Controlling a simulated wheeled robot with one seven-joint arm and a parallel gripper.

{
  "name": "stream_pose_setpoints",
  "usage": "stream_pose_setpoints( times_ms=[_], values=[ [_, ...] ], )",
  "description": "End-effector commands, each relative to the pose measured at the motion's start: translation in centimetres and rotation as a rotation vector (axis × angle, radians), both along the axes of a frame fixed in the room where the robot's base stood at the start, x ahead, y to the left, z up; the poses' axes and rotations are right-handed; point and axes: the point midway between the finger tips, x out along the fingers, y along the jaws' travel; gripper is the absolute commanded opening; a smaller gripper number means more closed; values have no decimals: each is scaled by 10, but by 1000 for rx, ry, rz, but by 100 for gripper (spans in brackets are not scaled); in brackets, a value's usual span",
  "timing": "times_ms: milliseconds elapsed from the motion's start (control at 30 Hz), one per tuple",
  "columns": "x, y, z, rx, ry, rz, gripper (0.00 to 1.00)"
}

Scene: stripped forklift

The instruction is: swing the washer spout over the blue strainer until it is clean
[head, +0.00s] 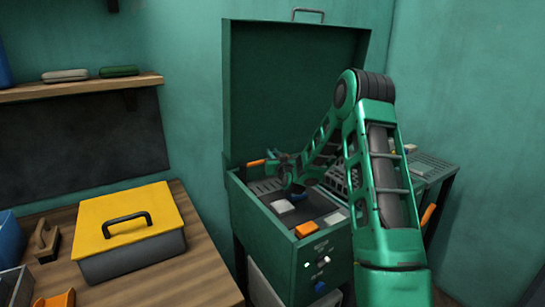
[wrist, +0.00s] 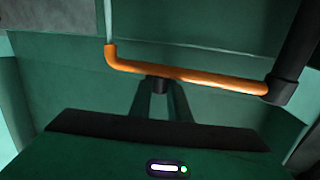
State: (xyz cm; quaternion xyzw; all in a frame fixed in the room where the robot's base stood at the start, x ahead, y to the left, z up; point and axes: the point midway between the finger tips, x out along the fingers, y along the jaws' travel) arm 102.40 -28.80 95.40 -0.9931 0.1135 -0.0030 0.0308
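The washer spout (wrist: 190,74) is an orange tube with a bent end at the left and a black joint at the right in the wrist view. A thin pale line runs from its bent end. In the head view an orange part of it (head: 255,163) shows at the basin's left side. My gripper (wrist: 159,86) has its fingers close together at the middle of the spout, on a short black piece under the tube, and looks shut on it.
The green washer cabinet (head: 275,75) has its lid raised behind the basin. A pale block (head: 282,206) lies in the basin and an orange block (head: 306,229) sits on the front rim. A yellow-lidded toolbox (head: 130,215) stands on the wooden bench at left.

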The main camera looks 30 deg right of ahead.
Motion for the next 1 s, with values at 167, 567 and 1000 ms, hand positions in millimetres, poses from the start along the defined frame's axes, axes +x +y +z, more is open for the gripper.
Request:
stream_pose_setpoints(
  times_ms=[167,567,1000],
  values=[
    [-2,0,0,0,1,0,0],
    [-19,1,0,1,0,0,0],
    [-20,1,0,0,0,0,35]
  ],
)
